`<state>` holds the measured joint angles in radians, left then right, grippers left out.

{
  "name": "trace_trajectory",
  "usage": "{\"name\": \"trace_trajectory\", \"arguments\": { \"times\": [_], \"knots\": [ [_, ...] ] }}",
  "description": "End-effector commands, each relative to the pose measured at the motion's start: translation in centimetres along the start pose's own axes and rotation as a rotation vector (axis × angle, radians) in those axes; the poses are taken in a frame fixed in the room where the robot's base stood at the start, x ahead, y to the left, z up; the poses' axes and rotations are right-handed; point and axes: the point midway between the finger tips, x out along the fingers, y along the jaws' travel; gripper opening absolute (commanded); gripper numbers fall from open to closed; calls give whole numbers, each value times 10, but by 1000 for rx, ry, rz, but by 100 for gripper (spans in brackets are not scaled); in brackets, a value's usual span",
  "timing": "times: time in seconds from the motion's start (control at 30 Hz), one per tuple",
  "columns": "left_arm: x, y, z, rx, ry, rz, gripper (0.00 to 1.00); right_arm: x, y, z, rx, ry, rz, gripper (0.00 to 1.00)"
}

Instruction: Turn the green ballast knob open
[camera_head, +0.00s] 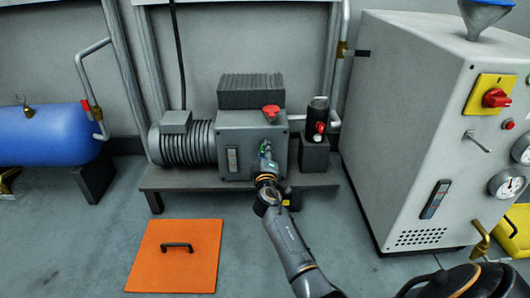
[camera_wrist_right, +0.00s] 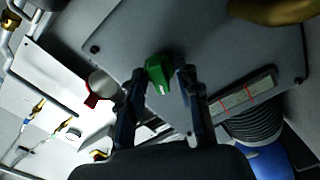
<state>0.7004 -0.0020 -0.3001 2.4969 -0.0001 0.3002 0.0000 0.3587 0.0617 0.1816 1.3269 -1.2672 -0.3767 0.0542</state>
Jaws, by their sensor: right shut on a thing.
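The green ballast knob (camera_wrist_right: 158,73) is on the flat grey face of the pump box (camera_head: 234,132). In the right wrist view it sits between the two fingertips of my right gripper (camera_wrist_right: 160,80), which is shut on it. In the head view my right arm reaches up to the pump's front, with the right gripper (camera_head: 266,165) at the knob. Only a bit of green shows there, the rest being hidden by the gripper. My left gripper is not in view.
A large grey cabinet (camera_head: 410,120) fills the right side. An orange floor plate (camera_head: 178,262) lies in front.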

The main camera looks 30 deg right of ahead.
Motion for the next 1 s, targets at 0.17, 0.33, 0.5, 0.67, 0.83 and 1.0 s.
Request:
{"name": "trace_trajectory", "arguments": {
  "times": [0.17, 0.33, 0.5, 0.67, 0.83, 1.0],
  "knots": [
    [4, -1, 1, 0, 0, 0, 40, 0, 0, -1, -150, 3, 0, 2],
    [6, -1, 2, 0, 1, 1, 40, 0, 0, -1, -263, 2, 1, 2],
    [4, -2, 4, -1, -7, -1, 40, 0, 0, -1, -341, 3, 1, 2],
    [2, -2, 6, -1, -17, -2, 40, 0, -1, -1, -383, 2, 0, 2],
    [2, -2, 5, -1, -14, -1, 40, 0, -1, -1, -401, 2, 0, 2],
    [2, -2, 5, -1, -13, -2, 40, 0, -2, -1, -404, 3, 0, 2]
  ]
}}
